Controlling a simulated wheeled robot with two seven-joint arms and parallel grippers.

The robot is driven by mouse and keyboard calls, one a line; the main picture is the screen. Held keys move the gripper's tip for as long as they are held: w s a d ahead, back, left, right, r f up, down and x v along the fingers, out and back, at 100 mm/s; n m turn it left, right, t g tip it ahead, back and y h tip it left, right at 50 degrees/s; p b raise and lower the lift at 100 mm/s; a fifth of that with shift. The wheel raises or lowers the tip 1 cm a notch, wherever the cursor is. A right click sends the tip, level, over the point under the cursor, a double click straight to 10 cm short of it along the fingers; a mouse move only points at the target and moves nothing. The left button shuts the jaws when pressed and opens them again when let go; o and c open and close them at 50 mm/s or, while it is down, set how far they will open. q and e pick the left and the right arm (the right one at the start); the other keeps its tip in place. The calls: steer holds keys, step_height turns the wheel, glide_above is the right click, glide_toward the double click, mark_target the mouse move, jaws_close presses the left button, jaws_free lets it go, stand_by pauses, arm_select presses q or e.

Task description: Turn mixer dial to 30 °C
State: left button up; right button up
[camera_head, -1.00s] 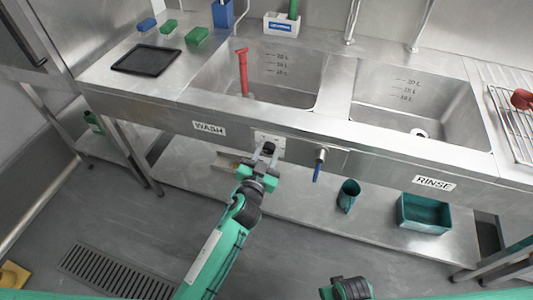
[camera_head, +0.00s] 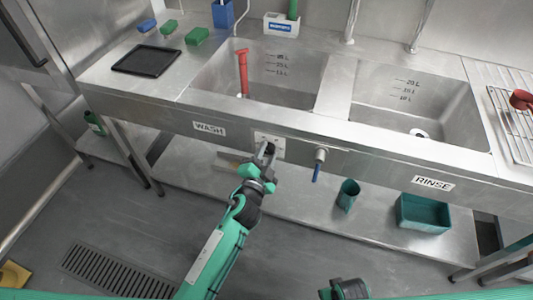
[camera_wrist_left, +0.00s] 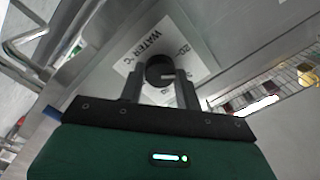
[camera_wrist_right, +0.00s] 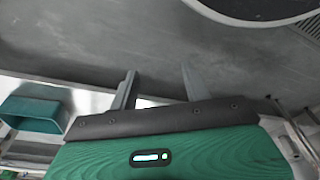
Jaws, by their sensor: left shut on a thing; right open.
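The mixer dial (camera_wrist_left: 159,68) is a dark round knob on a white plate (camera_wrist_left: 140,50) marked "WATER °C" in the left wrist view. A "20" shows near the plate's upper right edge. My left gripper (camera_wrist_left: 160,88) is shut on the dial, one finger on each side. In the head view my left gripper (camera_head: 266,151) is at the plate (camera_head: 262,137) on the sink front, right of the "WASH" label, and hides most of the dial. I cannot read the dial's setting. My right gripper (camera_wrist_right: 158,84) is open and empty, away from the sink front.
A valve with a blue lever (camera_head: 317,170) sticks out just right of the plate. A teal cup (camera_head: 347,194) and a teal bin (camera_head: 424,214) stand on the lower shelf. A red pipe (camera_head: 243,73) stands in the wash basin.

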arm_select(q)
steer(key=m, duration=0.3)
steer(key=shift+m, duration=0.6)
arm_select(e)
steer(key=shift+f, duration=0.45)
steer(key=shift+s, duration=0.3)
arm_select(q)
steer(key=o, duration=1)
steer(key=shift+c, duration=0.2)
arm_select(e)
steer(key=shift+w, duration=0.15)
